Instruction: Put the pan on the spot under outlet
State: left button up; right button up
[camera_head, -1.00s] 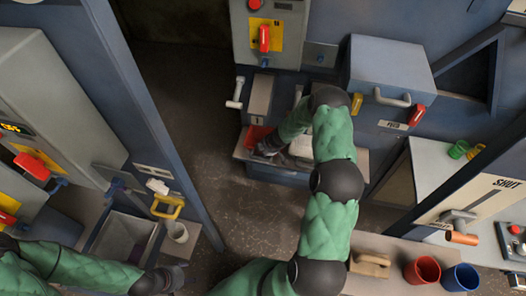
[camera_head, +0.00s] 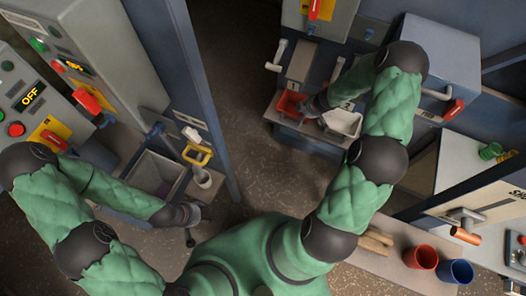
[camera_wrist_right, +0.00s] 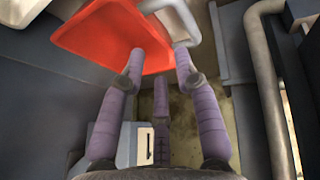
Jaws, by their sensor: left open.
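A red pan (camera_head: 290,104) sits on the left part of a low shelf under the machine at the back. A white pan (camera_head: 342,123) sits to its right. My right gripper (camera_head: 314,106) is down between the two pans. My left gripper (camera_head: 192,216) is open and empty beside the grey bin at the left. The spot beneath the pans is hidden.
A red cup (camera_head: 420,257), a blue cup (camera_head: 456,272) and a wooden block (camera_head: 377,240) are on the right counter. Open floor lies in the middle.

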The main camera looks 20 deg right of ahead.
jog(key=s+a+f+m+g+y, duration=0.1)
jog(key=s+a+f+m+y, duration=0.15)
jog(key=a, duration=0.95)
jog(key=s+a+f+m+g+y, duration=0.1)
jog(key=s+a+f+m, duration=0.2)
jog(key=a, duration=0.8)
jog(key=s+a+m+g, duration=0.1)
jog(key=s+a+m, duration=0.1)
jog(key=s+a, duration=0.3)
jog(key=s+a+f+m+g, duration=0.1)
jog(key=s+a+m+g, duration=0.1)
jog(key=s, duration=0.8)
jog(key=a+m, duration=0.1)
jog(key=a, duration=0.1)
jog(key=shift+s+a, duration=0.2)
jog(key=shift+a, duration=0.15)
jog(key=shift+f+m+h, duration=0.1)
jog(key=shift+m+h, duration=0.15)
